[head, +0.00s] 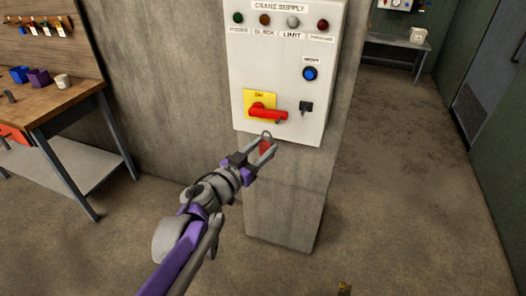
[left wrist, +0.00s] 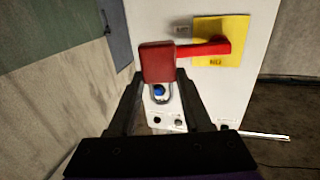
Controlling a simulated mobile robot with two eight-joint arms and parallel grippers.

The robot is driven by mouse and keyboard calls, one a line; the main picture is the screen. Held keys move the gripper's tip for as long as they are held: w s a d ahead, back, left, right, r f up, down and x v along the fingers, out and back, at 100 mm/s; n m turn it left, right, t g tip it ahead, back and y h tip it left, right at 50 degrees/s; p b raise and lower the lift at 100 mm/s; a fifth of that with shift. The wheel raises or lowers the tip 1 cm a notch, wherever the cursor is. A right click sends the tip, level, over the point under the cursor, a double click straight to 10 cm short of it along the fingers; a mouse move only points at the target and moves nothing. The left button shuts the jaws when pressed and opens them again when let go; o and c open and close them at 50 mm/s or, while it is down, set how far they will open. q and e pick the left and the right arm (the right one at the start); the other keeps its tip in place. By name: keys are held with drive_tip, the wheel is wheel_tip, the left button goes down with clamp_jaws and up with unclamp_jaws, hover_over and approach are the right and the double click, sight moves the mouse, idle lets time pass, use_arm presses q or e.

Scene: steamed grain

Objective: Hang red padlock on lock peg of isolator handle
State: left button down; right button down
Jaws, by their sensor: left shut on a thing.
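The red padlock (head: 265,147) is held by its body between the fingers of my left gripper (head: 262,153), with its grey shackle upward in the head view. It also shows in the left wrist view (left wrist: 158,62). The red isolator handle (head: 268,112) lies roughly level on a yellow plate (head: 250,97) on the panel front. The padlock appears just below the handle; their gap in depth is hard to judge. In the left wrist view the handle (left wrist: 205,48) appears right beside the padlock body. The lock peg cannot be made out clearly. My right gripper is out of view.
The white panel (head: 283,60) has several lamps, a blue button (head: 310,74) and a small black fitting (head: 306,107) right of the handle. It is mounted on a concrete pillar (head: 285,200). A workbench (head: 62,110) stands at left. Floor at right is clear.

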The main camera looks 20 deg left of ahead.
use_arm(q)
drive_tip(key=shift+a+x, duration=0.25)
drive_tip(key=shift+x, duration=0.8)
drive_tip(key=shift+a+x, duration=0.2)
drive_tip(key=shift+x, duration=0.85)
drive_tip(key=w+f+b, duration=0.1)
drive_tip(key=w, duration=0.5)
drive_tip(key=shift+f, duration=0.4)
drive_tip(key=shift+w+d+b, duration=0.1)
drive_tip(key=shift+w+b, duration=0.1)
drive_tip(key=shift+b, duration=0.1)
drive_tip(key=shift+c, duration=1.3)
unclamp_jaws()
drive_tip(key=shift+s, duration=0.1)
